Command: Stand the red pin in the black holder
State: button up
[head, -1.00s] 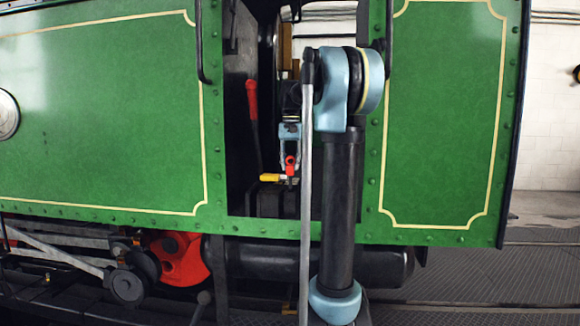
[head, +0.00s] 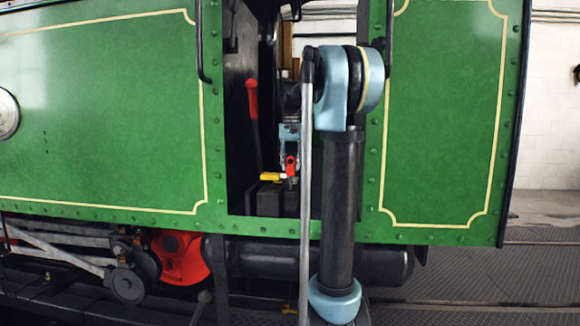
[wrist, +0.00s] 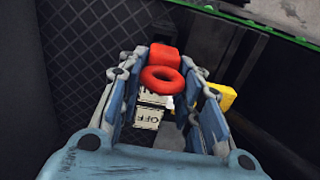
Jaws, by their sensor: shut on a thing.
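The red pin shows in the wrist view as a red ring (wrist: 162,89) with a red block (wrist: 163,55) just beyond it; I cannot tell whether both are one piece. My gripper (wrist: 165,82) is shut on the red pin, with a blue-grey finger on each side of it. In the head view the gripper (head: 290,150) points down in the cab doorway, with red (head: 291,166) at its tips. A black block (head: 270,198) low in the doorway may be the black holder, but I cannot tell. The pin's lower end is hidden.
A yellow piece (head: 271,177) lies close beside the gripper tips; it also shows in the wrist view (wrist: 222,98). White OFF labels (wrist: 149,115) show between the fingers. A red-handled lever (head: 252,100) stands left in the doorway. Green cab panels (head: 445,120) flank the narrow opening.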

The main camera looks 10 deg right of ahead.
aim_at(291, 175)
jog(key=shift+f, duration=2.55)
jog(key=o, duration=1.3)
jog(key=shift+r, duration=0.1)
notch_tip(291, 175, up, 12)
jog(key=shift+w+f, duration=0.1)
jog(key=shift+f, duration=0.05)
